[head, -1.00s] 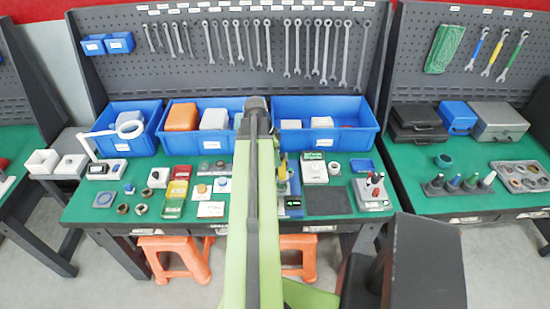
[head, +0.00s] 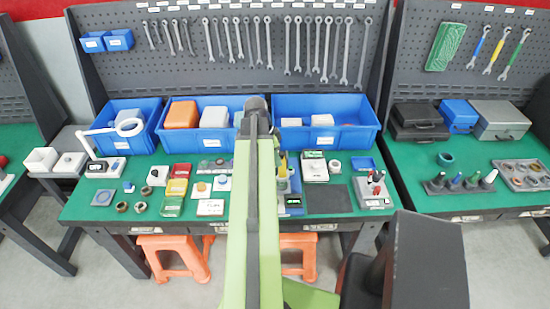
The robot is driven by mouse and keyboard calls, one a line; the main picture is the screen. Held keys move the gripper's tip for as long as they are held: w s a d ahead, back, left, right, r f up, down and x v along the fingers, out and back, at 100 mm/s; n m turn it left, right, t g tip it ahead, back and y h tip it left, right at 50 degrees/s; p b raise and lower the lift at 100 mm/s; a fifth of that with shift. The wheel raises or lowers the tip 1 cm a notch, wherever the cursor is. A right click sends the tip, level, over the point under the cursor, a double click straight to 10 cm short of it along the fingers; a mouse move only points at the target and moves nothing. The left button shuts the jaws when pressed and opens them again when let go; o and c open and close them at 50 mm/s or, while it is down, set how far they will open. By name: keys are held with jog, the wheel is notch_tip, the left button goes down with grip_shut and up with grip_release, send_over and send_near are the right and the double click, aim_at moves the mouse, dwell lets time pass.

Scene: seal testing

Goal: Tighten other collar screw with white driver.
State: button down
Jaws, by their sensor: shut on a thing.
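My green arm rises through the middle of the head view and hides the bench behind it. My gripper is not visible; the arm covers the area where its end would be. Just right of my arm, a blue device with a small green display (head: 292,200) is partly covered. I cannot make out a collar or its screws.
Blue bins (head: 325,137) line the back of the middle bench, below hanging wrenches (head: 290,45). A grey block with red-topped parts (head: 374,188) sits at the right, beside a clear dark mat (head: 328,199). Orange stools (head: 172,255) stand beneath.

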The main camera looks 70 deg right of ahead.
jog(key=shift+f+b, duration=0.8)
jog(key=shift+f, duration=0.05)
dwell(3.1)
jog(key=shift+r, duration=0.15)
notch_tip(320, 180, up, 5)
jog(key=p, duration=0.5)
jog(key=shift+s, duration=0.1)
